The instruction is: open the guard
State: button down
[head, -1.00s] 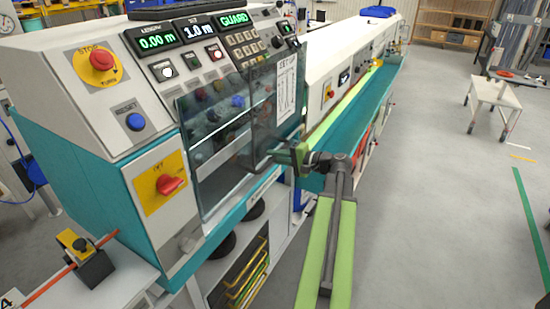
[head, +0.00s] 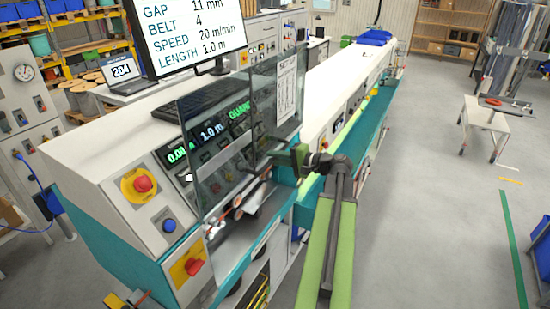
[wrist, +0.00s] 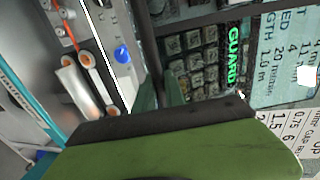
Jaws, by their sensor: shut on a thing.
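The guard (head: 212,148) is a clear, tinted panel on the front of the teal and white machine (head: 95,160). It stands raised, in front of the displays and keypad, with a white printed sheet (head: 287,88) at its right. My gripper (head: 268,163) is shut at the guard's lower middle, on what looks like its handle, which my fingers mostly hide. In the wrist view, the fingers (wrist: 160,92) show in front of the keypad and the green GUARD display (wrist: 233,55). Below the guard, the machine's opening and rollers (wrist: 85,88) are uncovered.
A red stop button (head: 143,184), a blue button (head: 169,226) and a red switch (head: 193,266) are on the machine's left face. A monitor (head: 190,35) stands behind it. The long trough (head: 352,150) runs away to the right. The grey floor at right is clear near me.

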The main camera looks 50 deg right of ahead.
jog(key=shift+r, duration=0.25)
jog(key=c, duration=1.4)
grip_release()
jog(key=p+v, duration=0.3)
jog(key=v, duration=1.4)
jog(key=shift+s, duration=0.25)
